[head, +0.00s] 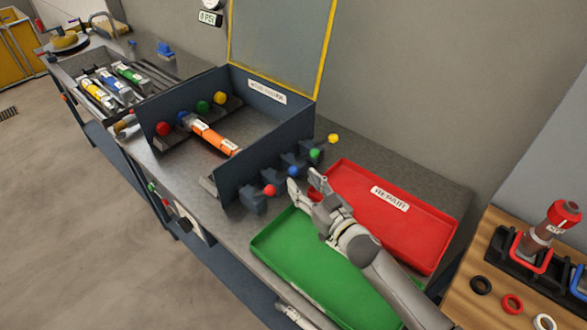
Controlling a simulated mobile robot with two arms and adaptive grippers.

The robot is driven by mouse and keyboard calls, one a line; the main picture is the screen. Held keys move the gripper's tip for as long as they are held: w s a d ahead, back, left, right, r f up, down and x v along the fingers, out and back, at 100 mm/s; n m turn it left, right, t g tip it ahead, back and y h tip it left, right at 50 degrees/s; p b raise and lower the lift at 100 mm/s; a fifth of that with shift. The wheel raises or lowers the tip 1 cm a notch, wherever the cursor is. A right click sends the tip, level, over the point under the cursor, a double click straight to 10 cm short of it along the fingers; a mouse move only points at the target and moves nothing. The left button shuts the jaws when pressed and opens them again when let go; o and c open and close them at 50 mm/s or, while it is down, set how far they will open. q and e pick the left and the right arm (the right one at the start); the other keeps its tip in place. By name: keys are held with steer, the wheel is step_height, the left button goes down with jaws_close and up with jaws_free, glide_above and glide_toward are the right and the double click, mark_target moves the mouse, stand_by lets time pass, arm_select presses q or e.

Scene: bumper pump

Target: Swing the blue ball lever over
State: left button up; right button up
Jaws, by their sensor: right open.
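The blue ball lever (292,171) is one of several ball levers in a row along the right outer wall of the dark open box (232,172). A red ball (269,190) is on its near side, and a green ball (315,154) and a yellow ball (334,138) are on its far side. My right gripper (303,180) is open and empty, with its fingertips close to the blue ball on its right. I cannot tell whether a finger touches the ball.
A green tray (275,255) and a red tray (430,255) lie under and beside my right arm. An orange cylinder (215,138) sits inside the box with more coloured balls. The box lid (280,45) stands open. A wooden surface with rings (480,285) is at right.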

mark_target(294, 171)
steer(key=x, duration=0.5)
steer(key=shift+w+f, duration=0.15)
steer(key=shift+w, duration=0.25)
steer(key=shift+w+a, duration=0.1)
steer(key=shift+w, duration=0.05)
steer(key=shift+c, duration=1.2)
steer(key=c, duration=0.5)
steer(key=shift+c, duration=1)
arm_select(q)
steer(key=shift+t, duration=0.4)
steer(key=shift+w+d+r, duration=0.1)
steer(key=shift+w+r, duration=0.1)
steer(key=shift+w, duration=1.05)
steer(key=shift+w+d+r, duration=0.1)
steer(key=shift+w+r, duration=0.1)
steer(key=shift+w, duration=1.05)
arm_select(e)
jaws_close()
